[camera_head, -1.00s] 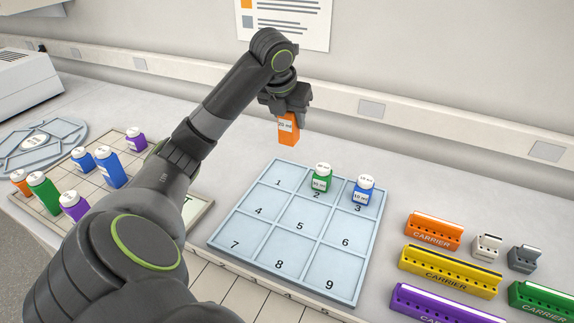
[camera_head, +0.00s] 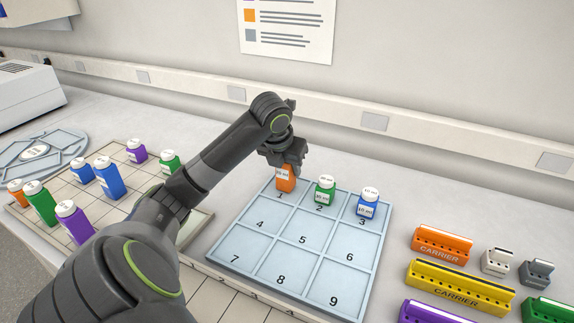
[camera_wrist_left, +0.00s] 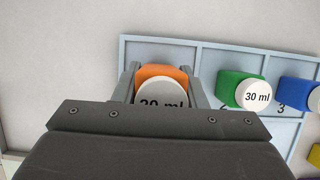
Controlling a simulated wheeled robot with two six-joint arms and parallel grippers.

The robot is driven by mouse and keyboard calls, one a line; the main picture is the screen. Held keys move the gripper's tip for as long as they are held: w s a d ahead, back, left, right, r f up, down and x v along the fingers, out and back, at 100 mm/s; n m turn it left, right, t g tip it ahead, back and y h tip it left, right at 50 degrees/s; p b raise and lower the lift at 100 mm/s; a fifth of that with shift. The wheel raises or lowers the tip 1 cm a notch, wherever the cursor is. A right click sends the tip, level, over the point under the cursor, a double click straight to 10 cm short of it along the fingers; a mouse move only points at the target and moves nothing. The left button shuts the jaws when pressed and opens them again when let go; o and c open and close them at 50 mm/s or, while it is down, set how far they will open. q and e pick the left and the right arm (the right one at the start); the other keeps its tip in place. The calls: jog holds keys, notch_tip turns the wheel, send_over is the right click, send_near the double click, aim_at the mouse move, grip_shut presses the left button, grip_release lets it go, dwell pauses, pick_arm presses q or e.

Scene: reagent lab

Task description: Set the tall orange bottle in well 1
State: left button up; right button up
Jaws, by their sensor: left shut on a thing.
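My left gripper (camera_head: 285,164) is shut on the tall orange bottle (camera_head: 286,180) and holds it upright at well 1 of the numbered tray (camera_head: 232,262). The gripper covers the bottle's top in the head view. In the left wrist view the orange bottle (camera_wrist_left: 163,87) sits between the two fingers, its white cap reading 30 ml. I cannot tell whether its base touches the well floor. A green bottle (camera_head: 324,195) stands in well 2 and a blue bottle (camera_head: 367,209) in well 3. My right gripper is not in view.
Wells 4 to 9 are empty. A grid board (camera_head: 100,202) with several bottles lies at the left, partly behind my left arm. Orange (camera_head: 441,245) and yellow (camera_head: 459,289) carriers stand at the right. The wall is behind the tray.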

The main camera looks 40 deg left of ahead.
pick_arm(q)
jog(key=shift+f, duration=0.1)
jog(key=o, duration=1)
jog(key=shift+s+r, duration=0.1)
jog(key=shift+r, duration=0.45)
jog(key=v, duration=1.1)
